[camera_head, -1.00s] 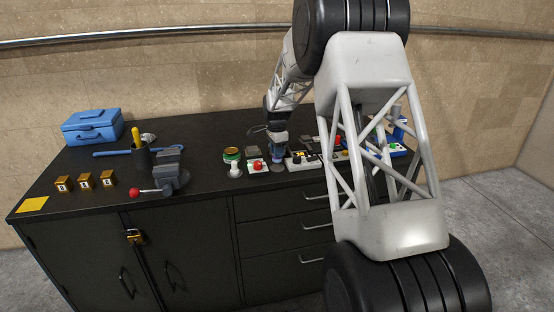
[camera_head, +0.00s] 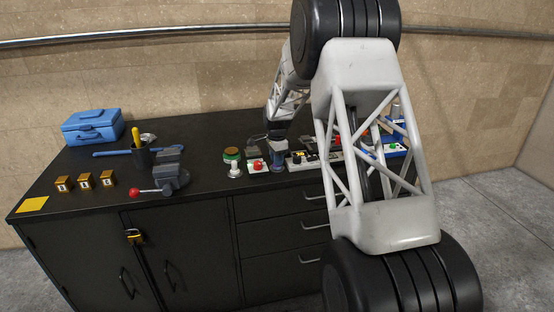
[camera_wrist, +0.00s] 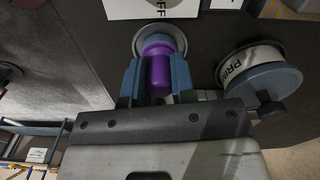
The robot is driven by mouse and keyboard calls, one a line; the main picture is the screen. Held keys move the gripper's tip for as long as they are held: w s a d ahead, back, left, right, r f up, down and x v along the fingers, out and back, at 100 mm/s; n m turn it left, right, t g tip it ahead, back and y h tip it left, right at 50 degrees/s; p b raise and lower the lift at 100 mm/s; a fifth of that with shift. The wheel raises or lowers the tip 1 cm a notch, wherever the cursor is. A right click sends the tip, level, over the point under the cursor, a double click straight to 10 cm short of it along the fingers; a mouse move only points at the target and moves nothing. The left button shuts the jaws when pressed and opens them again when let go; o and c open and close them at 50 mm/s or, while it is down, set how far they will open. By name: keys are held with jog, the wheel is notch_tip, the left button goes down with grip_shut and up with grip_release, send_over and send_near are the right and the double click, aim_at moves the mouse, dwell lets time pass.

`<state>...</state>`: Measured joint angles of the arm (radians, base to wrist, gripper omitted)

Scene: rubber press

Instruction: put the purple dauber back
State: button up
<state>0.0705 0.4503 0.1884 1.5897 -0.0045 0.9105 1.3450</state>
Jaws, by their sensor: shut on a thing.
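The purple dauber (camera_wrist: 157,64) stands between the two blue-grey fingers of my gripper (camera_wrist: 155,85) in the wrist view. The fingers are shut on it from both sides. A round grey dish (camera_wrist: 143,38) lies around or just beyond the dauber's far end; I cannot tell whether the dauber touches it. In the head view my gripper (camera_head: 277,157) is low over the bench near its front edge, and the dauber cannot be made out there.
A round container lettered "PRI" (camera_wrist: 262,72) is close on the right in the wrist view. A red-knobbed switch box (camera_head: 257,166) stands just left of my gripper. A vise (camera_head: 170,170) and blue toolbox (camera_head: 92,127) are further left.

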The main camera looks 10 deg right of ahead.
jog(key=shift+f, duration=0.1)
jog(key=o, duration=0.8)
notch_tip(320, 180, up, 12)
jog(key=shift+r, duration=0.15)
dwell(0.4)
dwell(0.7)
